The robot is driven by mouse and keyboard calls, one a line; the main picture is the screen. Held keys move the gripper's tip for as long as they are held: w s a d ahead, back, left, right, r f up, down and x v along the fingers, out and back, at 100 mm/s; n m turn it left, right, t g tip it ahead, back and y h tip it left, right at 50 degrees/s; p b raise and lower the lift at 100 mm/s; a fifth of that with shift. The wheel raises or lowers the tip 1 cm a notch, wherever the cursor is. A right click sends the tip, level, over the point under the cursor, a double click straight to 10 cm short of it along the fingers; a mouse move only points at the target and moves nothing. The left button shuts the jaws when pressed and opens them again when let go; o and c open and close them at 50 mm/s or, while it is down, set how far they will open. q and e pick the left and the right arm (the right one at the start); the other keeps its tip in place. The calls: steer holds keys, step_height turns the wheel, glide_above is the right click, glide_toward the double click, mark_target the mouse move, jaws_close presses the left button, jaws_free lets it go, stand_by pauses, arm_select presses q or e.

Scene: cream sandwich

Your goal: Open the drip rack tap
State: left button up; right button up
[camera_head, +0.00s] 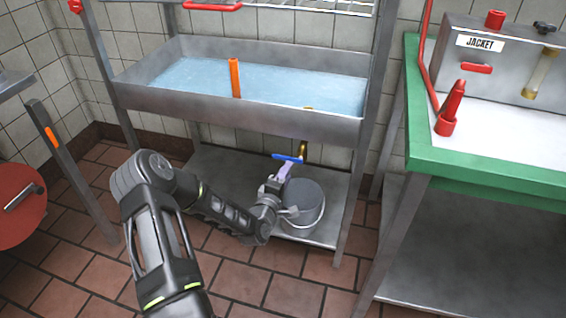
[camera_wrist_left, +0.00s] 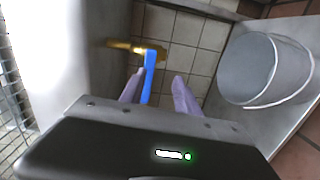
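The drip rack (camera_head: 355,125) is a steel stand with a shallow basin of pale blue liquid. Its tap, brass with a blue lever handle (camera_head: 288,158), hangs under the basin's front right. In the left wrist view the brass tap body (camera_wrist_left: 128,46) comes from the left and the blue handle (camera_wrist_left: 150,72) runs from it toward my gripper. My left gripper (camera_head: 278,172) is at the tap from below. Its two pale purple fingers (camera_wrist_left: 159,76) are apart, with the handle between them, nearer the left finger. Contact cannot be told. My right gripper is not in view.
An orange upright piece (camera_head: 235,78) stands in the basin. A green-edged table (camera_head: 480,178) is at the right. A red round object (camera_head: 18,205) is at the left.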

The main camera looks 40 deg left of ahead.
mark_target(280, 159)
arm_select(q)
steer(key=a, duration=0.1)
steer(key=a+r+n, duration=0.1)
steer(key=a+y, duration=0.1)
steer(key=shift+s+a+r+t, duration=0.25)
steer(key=shift+r+t, duration=0.05)
steer(key=b+x, duration=0.1)
steer(key=x, duration=0.5)
steer(key=shift+w+a+f, duration=0.1)
steer(key=shift+w, duration=0.15)
steer(key=shift+w+a, duration=0.25)
steer(key=shift+w, duration=0.3)
jaws_close()
stand_by(0.7)
